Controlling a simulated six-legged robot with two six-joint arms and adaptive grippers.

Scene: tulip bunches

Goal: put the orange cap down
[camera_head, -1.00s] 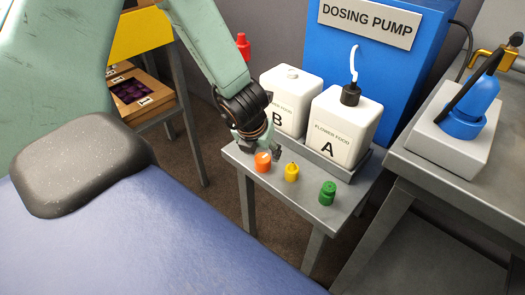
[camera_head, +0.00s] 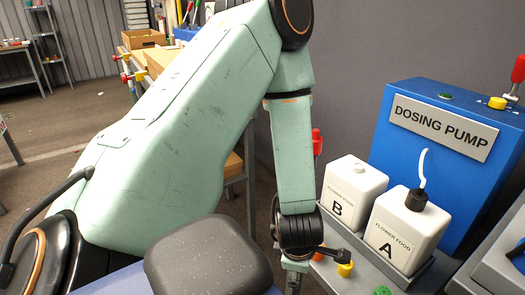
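The orange cap (camera_head: 318,256) shows as a small patch beside my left gripper, left of the yellow cap (camera_head: 345,269); it appears to be on the grey side table (camera_head: 350,283). My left arm comes down from above, and my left gripper (camera_head: 294,277) is at the bottom of the view, just left of the orange cap. Its fingers are mostly cut off or hidden, so I cannot tell whether they are open or touch the cap. My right gripper is not in view.
The green cap (camera_head: 382,290) is at the bottom edge. White jugs B (camera_head: 350,195) and A (camera_head: 403,230) stand behind the caps, with the blue dosing pump (camera_head: 440,130) beyond. Shelves and a cardboard box (camera_head: 143,39) are at the back left.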

